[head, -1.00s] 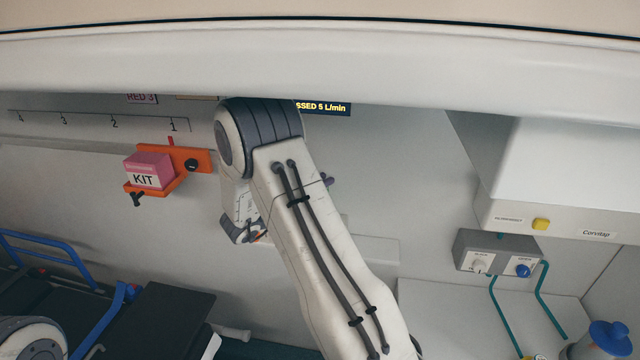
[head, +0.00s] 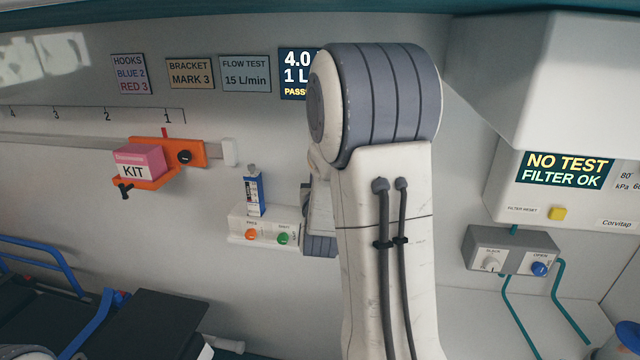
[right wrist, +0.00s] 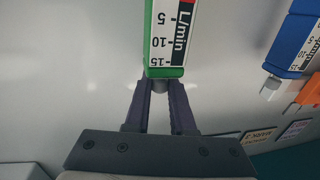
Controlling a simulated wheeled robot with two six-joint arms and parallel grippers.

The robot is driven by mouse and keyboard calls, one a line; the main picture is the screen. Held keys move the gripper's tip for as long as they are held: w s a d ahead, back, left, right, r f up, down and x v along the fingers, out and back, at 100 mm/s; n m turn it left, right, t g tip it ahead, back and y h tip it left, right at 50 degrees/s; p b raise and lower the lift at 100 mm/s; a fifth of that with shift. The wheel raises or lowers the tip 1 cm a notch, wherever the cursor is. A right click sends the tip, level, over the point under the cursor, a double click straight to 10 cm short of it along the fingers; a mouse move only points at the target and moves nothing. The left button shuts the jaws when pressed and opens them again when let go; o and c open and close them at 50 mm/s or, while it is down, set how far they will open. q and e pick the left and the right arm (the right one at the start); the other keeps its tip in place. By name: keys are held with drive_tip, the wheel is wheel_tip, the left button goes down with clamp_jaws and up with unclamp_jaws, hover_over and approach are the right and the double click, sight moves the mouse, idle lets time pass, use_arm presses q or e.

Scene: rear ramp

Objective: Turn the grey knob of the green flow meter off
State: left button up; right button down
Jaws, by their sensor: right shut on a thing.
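The green flow meter (right wrist: 165,38) is in the right wrist view at the top middle, with its L/min scale appearing upside down. Its grey knob (right wrist: 160,86) shows as a small stub at the scale's 15 end. My right gripper (right wrist: 160,90) is shut on this knob, one dark finger on each side. In the head view my right arm hides the green flow meter and the right gripper. My left gripper is in neither current view.
A blue flow meter (right wrist: 292,42) stands beside the green one; it also shows in the head view (head: 254,192) above a white outlet panel (head: 262,226). An orange bracket (head: 190,154) holds a pink KIT box (head: 138,164). A grey valve box (head: 511,250) is at right.

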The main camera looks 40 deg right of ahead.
drive_tip(key=shift+n+t+y+b, duration=0.4)
drive_tip(key=shift+y, duration=0.1)
drive_tip(key=c, duration=0.8)
unclamp_jaws()
drive_tip(key=shift+o, duration=0.2)
drive_tip(key=shift+a, duration=0.1)
